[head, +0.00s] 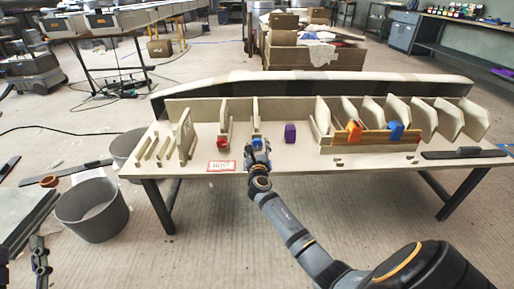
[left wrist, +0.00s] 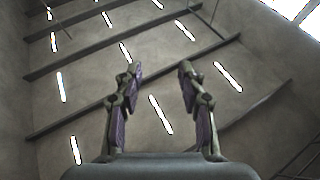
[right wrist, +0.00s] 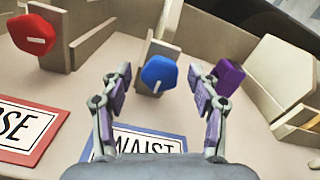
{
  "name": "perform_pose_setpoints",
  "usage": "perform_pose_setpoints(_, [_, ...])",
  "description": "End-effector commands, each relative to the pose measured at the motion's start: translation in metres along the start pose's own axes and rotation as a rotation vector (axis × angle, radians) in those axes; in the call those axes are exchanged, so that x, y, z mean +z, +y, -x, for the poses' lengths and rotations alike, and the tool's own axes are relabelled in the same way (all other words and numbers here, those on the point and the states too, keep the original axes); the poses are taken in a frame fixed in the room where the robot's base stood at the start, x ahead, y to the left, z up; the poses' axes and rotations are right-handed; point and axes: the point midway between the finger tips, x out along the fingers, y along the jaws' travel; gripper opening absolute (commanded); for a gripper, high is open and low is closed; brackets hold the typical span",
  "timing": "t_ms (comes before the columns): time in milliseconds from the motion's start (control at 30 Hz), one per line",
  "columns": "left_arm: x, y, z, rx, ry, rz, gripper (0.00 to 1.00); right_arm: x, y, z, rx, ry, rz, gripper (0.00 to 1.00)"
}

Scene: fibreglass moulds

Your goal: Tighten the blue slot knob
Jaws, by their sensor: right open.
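The blue slot knob (right wrist: 158,73) sits on a pale upright rib of the mould bench, with a light slot on its face. It also shows in the head view (head: 257,144), partly behind my right gripper. My right gripper (head: 260,158) is open in front of it. In the right wrist view the right gripper's fingers (right wrist: 160,88) stand either side of the knob, with a gap to each side; I cannot tell how far off it is in depth. My left gripper (left wrist: 157,75) is open and empty, pointing up towards the ceiling.
A red knob (right wrist: 33,34) is left of the blue one and a purple block (right wrist: 229,77) right. A blue-edged WAIST card (right wrist: 140,140) and a red-edged card (right wrist: 28,128) lie in front. The bench (head: 200,172) holds several upright ribs. A grey bin (head: 92,212) stands at left.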

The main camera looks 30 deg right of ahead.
Motion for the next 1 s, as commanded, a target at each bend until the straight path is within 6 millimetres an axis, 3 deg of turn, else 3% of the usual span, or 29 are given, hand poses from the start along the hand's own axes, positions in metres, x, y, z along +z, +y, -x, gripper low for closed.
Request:
perform_pose_setpoints(133, [-0.0112,0.0002,-0.0017,0.001,0.047,-0.003,0.4,0.0003,-0.0001,-0.0034,0.0,-0.001,0.0,0.61])
perform_pose_setpoints(400, [-0.0137,0.0002,-0.002,0.001,0.056,-0.004,0.4,0.0006,-0.0002,-0.0038,0.0,-0.001,0.0,0.61])
perform_pose_setpoints(800, [-0.0136,0.0001,-0.002,0.001,0.056,-0.003,0.4,0.0004,-0.0001,-0.0037,0.0,-0.001,0.0,0.08])
perform_pose_setpoints(1000, [-0.0134,0.0001,-0.0021,0.001,0.054,-0.003,0.4,0.0004,-0.0001,-0.0036,0.0,0.0,-0.01,0.07])
